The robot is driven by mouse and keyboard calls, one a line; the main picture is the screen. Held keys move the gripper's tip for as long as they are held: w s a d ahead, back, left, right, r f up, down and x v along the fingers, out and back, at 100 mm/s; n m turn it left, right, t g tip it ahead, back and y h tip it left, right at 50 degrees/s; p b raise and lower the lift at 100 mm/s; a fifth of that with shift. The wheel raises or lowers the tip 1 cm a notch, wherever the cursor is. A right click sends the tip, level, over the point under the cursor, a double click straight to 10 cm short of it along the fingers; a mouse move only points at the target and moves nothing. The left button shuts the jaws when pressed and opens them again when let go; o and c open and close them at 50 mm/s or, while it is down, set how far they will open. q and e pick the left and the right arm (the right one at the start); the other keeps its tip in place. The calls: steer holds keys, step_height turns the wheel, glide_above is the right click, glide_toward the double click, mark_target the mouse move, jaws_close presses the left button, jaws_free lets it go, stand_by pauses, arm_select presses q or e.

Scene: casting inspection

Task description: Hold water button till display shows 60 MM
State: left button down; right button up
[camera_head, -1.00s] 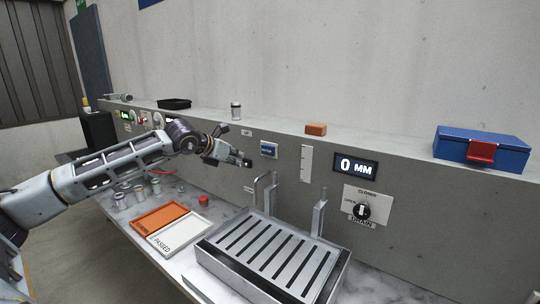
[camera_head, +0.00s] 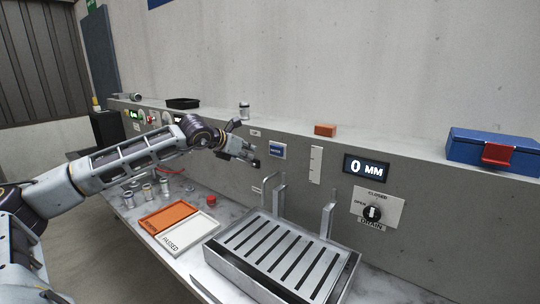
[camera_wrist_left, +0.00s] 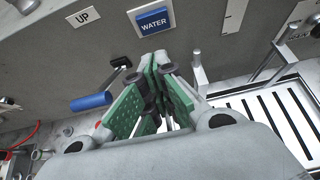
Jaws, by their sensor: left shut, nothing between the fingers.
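The blue water button (camera_head: 277,150) is on the grey wall panel; in the left wrist view it reads WATER (camera_wrist_left: 153,21). The display (camera_head: 367,167) shows 0 MM. My left gripper (camera_head: 256,162) is shut and empty, just left of the button and slightly below it in the head view. In the left wrist view its green-padded fingers (camera_wrist_left: 152,62) are together below the button, and the button's face is uncovered. I cannot tell the exact gap to the panel. My right gripper is not in view.
A slotted metal tray (camera_head: 225,256) with upright posts stands below the panel. A drain knob (camera_head: 372,212) is under the display. A blue-handled lever (camera_wrist_left: 91,102) juts out left of the fingers. Orange (camera_head: 148,221) and white (camera_head: 186,247) trays lie on the bench.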

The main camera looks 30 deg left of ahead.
mark_target(276, 151)
arm_select(q)
steer(key=p+x, duration=0.3)
steer(key=x, duration=0.6)
steer(key=shift+w+d+f+p, duration=0.1)
steer(key=shift+w+p, duration=0.2)
steer(key=shift+p, duration=0.1)
steer(key=shift+w+p, duration=0.4)
steer(key=shift+w, duration=0.7)
steer(key=shift+w+d+p, duration=0.1)
steer(key=shift+w+p, duration=0.25)
steer(key=shift+w, duration=0.4)
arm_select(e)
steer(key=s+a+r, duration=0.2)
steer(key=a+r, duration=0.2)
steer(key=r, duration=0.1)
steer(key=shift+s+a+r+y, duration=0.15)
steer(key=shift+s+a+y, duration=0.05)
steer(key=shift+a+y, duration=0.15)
